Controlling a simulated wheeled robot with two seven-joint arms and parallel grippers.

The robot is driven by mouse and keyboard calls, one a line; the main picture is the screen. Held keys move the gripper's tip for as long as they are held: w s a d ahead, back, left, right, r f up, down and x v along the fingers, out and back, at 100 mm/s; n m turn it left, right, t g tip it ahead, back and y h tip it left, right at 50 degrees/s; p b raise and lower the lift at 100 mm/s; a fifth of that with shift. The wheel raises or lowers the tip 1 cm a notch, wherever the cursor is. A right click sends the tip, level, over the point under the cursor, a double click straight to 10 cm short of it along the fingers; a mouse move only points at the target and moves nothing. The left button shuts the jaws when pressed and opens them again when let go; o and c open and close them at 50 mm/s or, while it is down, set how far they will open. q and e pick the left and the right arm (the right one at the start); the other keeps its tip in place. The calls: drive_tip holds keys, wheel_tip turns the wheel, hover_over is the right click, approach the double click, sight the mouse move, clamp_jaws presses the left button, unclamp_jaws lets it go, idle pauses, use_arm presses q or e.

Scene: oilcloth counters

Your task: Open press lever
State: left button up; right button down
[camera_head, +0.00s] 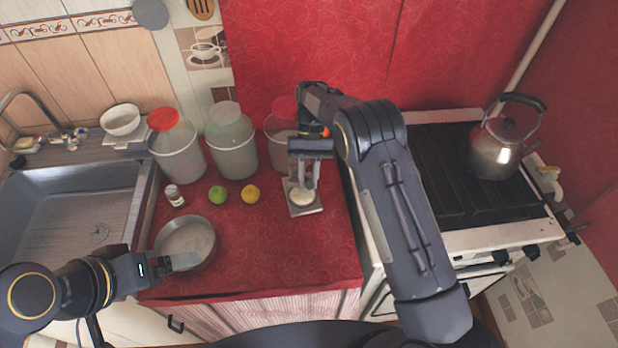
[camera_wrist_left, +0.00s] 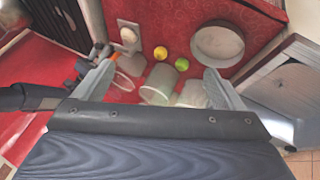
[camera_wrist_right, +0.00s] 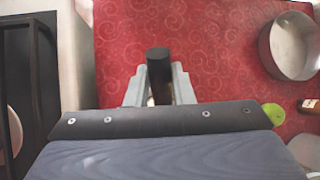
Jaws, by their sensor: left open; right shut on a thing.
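The press (camera_head: 306,209) stands on the red counter near its right edge, a grey base plate with a pale round piece on it. My right gripper (camera_head: 308,180) is above the press and hides its upper part in the head view. In the right wrist view the lever (camera_wrist_right: 158,62), a dark upright bar, is between the fingers of my right gripper (camera_wrist_right: 159,85), which are shut on it. My left gripper (camera_head: 188,262) is beside the pot at the counter's front left. In the left wrist view my left gripper (camera_wrist_left: 158,72) is open, with nothing between its fingers.
A metal pot (camera_head: 186,243), a small jar (camera_head: 174,196), a green fruit (camera_head: 217,193) and a yellow fruit (camera_head: 250,194) are left of the press. Large containers (camera_head: 232,143) line the back. A stove with a kettle (camera_head: 495,152) is right; a sink (camera_head: 68,218) is left.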

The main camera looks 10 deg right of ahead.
idle(0.3)
